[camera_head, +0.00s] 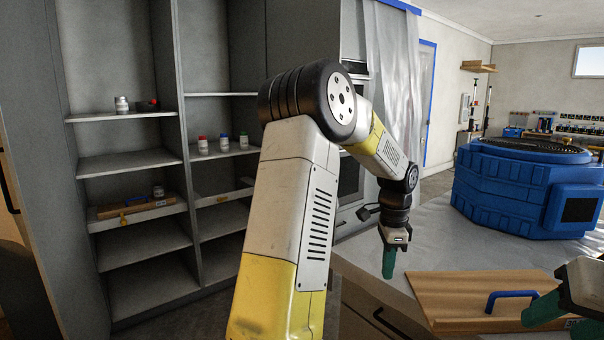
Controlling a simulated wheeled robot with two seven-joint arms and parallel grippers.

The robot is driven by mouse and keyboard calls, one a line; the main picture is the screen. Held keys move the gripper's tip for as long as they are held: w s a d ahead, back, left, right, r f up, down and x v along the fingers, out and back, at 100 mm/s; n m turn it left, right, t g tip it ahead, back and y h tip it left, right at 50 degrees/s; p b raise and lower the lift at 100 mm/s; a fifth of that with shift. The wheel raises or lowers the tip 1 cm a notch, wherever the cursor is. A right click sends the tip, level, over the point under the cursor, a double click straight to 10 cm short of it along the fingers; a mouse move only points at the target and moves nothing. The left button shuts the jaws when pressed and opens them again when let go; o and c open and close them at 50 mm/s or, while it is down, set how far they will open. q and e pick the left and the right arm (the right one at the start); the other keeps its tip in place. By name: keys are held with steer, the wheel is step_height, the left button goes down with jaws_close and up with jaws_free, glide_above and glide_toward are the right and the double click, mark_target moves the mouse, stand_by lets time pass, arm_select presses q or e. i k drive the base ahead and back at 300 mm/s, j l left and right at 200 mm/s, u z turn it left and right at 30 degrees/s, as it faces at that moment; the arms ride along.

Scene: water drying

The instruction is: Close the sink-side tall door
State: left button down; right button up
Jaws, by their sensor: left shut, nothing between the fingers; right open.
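A tall grey cabinet (165,160) stands open at the left, with its shelves in plain view. At the far left edge is a strip of wooden panel with a dark handle (9,190); I cannot tell whether it is the sink-side tall door. My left arm crosses the middle and hides part of the cabinet's right side. My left gripper (389,263) has green fingers pointing down, shut and empty, right of the cabinet and apart from it. My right gripper (562,318) is open at the lower right, partly cut off by the frame edge, over a wooden board.
Small bottles (222,143) stand on the cabinet shelves. The wooden board (450,290) with a blue handle (510,296) lies at the lower right. A large blue tub (500,185) stands behind it. A wooden front with a dark handle (384,322) is below my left gripper.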

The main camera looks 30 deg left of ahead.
mark_target(33, 135)
steer(key=u, duration=1.35)
steer(key=i+j+u, duration=0.2)
steer(key=i+j, duration=0.25)
steer(key=i+j+u, duration=0.2)
steer(key=i+j, duration=0.15)
steer(key=i, duration=0.2)
